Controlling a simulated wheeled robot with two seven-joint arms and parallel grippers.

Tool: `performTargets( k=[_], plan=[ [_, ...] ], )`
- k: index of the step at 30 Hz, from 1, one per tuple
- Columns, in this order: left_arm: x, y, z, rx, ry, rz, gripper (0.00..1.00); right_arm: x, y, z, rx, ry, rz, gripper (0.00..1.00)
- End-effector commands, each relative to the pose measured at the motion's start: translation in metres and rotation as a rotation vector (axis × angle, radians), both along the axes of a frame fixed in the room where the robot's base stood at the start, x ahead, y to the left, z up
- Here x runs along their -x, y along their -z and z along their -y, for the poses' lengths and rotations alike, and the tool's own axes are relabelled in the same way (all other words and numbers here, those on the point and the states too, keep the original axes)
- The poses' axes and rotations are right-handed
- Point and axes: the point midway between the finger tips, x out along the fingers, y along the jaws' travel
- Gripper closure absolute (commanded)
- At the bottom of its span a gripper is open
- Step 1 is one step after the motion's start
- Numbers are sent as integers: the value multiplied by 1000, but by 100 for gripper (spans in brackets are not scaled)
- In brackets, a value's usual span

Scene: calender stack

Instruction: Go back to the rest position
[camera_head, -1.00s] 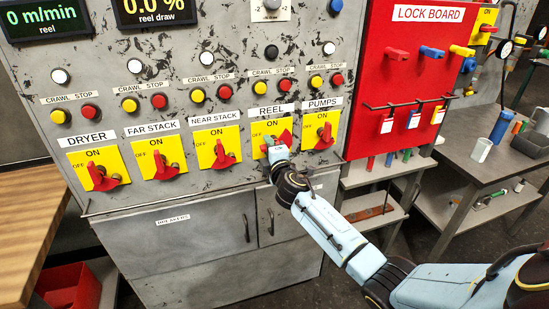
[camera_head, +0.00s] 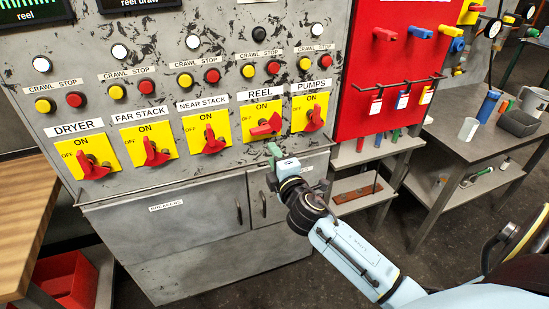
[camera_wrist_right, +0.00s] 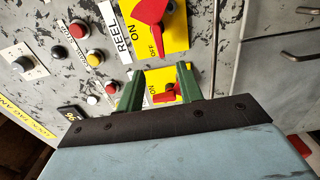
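My right gripper (camera_head: 275,150) is just below the REEL switch's yellow plate in the head view, clear of the red handle. In the right wrist view the two green fingers (camera_wrist_right: 157,85) are apart with nothing between them. The REEL switch's red handle (camera_head: 266,125) lies slanted, close to level, unlike the more upright handles beside it. It also shows in the right wrist view (camera_wrist_right: 150,14), beyond the fingers. My left gripper is in neither view.
The grey control panel (camera_head: 150,70) with several switches stands close in front. Cabinet doors with handles (camera_head: 239,212) are below it. A wooden table (camera_head: 25,215) is at left. A red lock board (camera_head: 385,75) and a grey workbench (camera_head: 460,145) are at right.

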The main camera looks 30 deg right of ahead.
Motion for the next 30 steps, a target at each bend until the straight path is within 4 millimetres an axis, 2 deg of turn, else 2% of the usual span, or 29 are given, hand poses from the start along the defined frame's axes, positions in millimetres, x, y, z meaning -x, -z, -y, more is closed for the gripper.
performTargets(
  k=[13,15,17,20,23,24,26,27,29,30],
  plan=[
    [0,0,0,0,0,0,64,0,1,0,-1,0,-2,64],
    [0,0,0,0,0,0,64,0,9,0,-13,-1,-16,64],
    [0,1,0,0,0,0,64,1,26,0,-40,-1,-46,64],
    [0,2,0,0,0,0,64,8,77,-2,-126,1,-135,64],
    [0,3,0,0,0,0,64,27,148,-5,-252,16,-260,64],
    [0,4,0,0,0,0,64,37,177,-7,-308,27,-311,64],
    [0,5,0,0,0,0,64,56,220,-11,-390,50,-387,64],
    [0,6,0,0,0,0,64,70,247,-13,-444,68,-435,64],
    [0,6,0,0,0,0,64,94,287,-18,-525,99,-506,64],
    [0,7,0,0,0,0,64,112,312,-22,-579,125,-553,64]
  ],
)
